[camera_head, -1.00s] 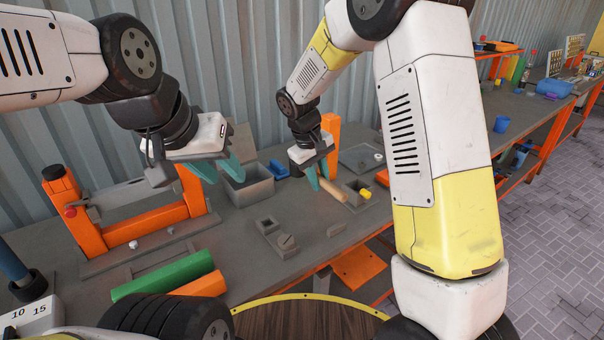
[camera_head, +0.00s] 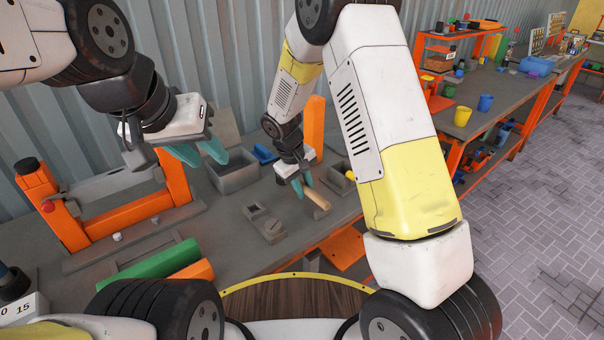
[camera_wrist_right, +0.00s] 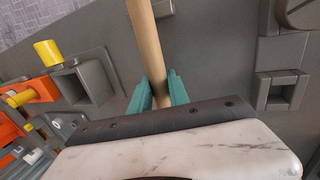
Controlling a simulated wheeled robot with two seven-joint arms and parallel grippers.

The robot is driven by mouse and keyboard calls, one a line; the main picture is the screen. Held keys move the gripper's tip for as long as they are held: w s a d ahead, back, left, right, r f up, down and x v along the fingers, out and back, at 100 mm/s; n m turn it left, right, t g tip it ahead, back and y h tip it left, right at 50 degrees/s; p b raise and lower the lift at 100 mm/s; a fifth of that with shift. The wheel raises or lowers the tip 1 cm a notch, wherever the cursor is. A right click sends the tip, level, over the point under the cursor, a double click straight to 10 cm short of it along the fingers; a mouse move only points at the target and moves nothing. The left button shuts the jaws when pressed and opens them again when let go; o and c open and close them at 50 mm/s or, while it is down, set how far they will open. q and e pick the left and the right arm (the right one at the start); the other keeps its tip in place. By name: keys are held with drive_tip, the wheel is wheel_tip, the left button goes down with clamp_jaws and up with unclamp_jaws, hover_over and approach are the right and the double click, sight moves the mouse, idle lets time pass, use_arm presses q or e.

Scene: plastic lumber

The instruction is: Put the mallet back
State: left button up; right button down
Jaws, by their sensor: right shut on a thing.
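My right gripper (camera_head: 303,184) is shut on the mallet's pale wooden handle (camera_head: 319,202), above the grey bench at the middle. The handle sticks out beyond the teal fingers. In the right wrist view the handle (camera_wrist_right: 147,45) runs up between the fingers (camera_wrist_right: 161,92) and out of the top of the picture. The mallet's head is not visible in either view. My left gripper (camera_head: 199,151) is open and empty, with its teal fingers apart over the bench near the grey bin.
A grey block with square openings (camera_head: 252,209) sits left of the handle; a square socket (camera_wrist_right: 289,91) shows in the wrist view. A grey bin (camera_head: 232,179), orange frame (camera_head: 125,215) and green bar (camera_head: 150,266) lie left. A yellow cylinder (camera_wrist_right: 47,52) stands beside a grey holder (camera_wrist_right: 84,85).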

drive_tip(key=shift+f, duration=0.1)
drive_tip(key=c, duration=1.3)
unclamp_jaws()
drive_tip(key=shift+o, duration=0.2)
drive_tip(key=v, duration=1.1)
drive_tip(key=s+d+r+m+t+y, duration=0.1)
drive_tip(key=s+d+r+m, duration=0.1)
drive_tip(key=s+d+r, duration=0.3)
drive_tip(key=s+d+r+m+y, duration=0.1)
drive_tip(key=s+d+r+y, duration=0.2)
drive_tip(key=r, duration=0.4)
drive_tip(key=s+d+r+m+t, duration=0.1)
drive_tip(key=s+d+r+t, duration=0.1)
drive_tip(key=s, duration=0.5)
drive_tip(key=s+d+r+m+t, duration=0.1)
drive_tip(key=s+d+r+m, duration=0.1)
drive_tip(key=s, duration=0.5)
drive_tip(key=shift+s+d+r+m+t+y, duration=0.3)
drive_tip(key=shift+s+d+r+t+y, duration=0.1)
drive_tip(key=shift+d+r, duration=0.3)
